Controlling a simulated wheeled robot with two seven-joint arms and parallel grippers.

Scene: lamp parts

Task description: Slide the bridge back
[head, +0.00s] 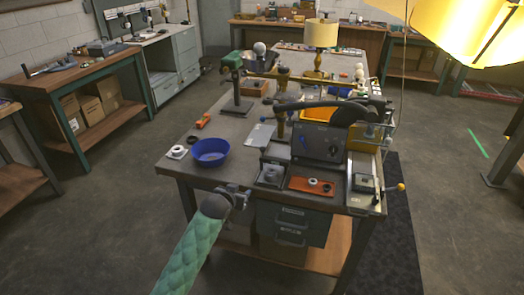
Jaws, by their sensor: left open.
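I cannot tell for certain which part is the bridge. A brass horizontal bar (285,76) crosses the workbench behind the dark box, and a black arm (305,104) reaches over that box (318,143). My left gripper (240,189) is at the near edge of the bench (215,180), in front of the blue bowl and apart from both bars. It is small in view; its jaws are open and nothing shows between them. My right gripper is not in view.
A blue bowl (210,153), a white ring (177,152), an orange-red tray (312,185) and a small grey tray (271,175) crowd the near bench. A brass lamp with a cream shade (321,33) stands behind. A large yellow shape (465,40) fills the top right.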

